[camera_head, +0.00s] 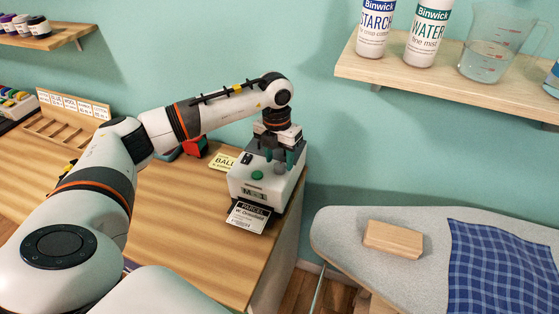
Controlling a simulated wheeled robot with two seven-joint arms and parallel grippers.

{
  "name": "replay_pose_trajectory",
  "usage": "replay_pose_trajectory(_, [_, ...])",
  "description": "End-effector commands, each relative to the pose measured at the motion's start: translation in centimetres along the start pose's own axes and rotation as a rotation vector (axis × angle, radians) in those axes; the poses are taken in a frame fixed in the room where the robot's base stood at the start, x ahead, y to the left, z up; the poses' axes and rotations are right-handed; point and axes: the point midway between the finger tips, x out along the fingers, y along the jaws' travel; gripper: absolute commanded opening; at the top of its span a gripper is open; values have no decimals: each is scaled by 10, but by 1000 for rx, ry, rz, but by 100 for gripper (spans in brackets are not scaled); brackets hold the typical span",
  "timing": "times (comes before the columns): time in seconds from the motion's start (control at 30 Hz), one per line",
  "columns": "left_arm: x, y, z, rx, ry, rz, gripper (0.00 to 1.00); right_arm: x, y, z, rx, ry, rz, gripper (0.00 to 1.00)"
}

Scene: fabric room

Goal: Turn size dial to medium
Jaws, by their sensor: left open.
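A white and grey label printer (242,189) stands at the right end of the wooden table. Its front has a green button (257,175) and a small display (254,193) that I cannot read clearly. A printed label marked PARCEL (248,216) sticks out at its front. A small black part (247,158) shows on its top left; I cannot tell whether it is the size dial. My left gripper (280,160) points down over the printer's top, open, and its fingers hide part of that top. I cannot tell whether they touch anything. My right gripper is not in view.
A yellow note (223,162) and a red and green object (195,147) lie left of the printer. A wall shelf (440,84) with bottles and a jug is at upper right. An ironing board (340,230) with a wooden block (393,239) and blue checked cloth (500,270) stands at right.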

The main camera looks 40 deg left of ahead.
Motion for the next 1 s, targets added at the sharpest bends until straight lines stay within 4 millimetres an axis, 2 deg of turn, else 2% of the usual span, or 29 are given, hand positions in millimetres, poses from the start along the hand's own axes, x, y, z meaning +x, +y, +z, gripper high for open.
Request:
replay_pose_trajectory(0.3, [-66,0,-1,-1,7,2,50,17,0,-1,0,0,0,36])
replay_pose_trajectory(0.5, [-96,0,-1,-1,3,1,50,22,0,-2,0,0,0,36])
replay_pose_trajectory(0.7, [-106,0,0,-1,1,1,50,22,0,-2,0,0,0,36])
replay_pose_trajectory(1.0, [-106,0,0,-1,1,1,50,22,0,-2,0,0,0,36])
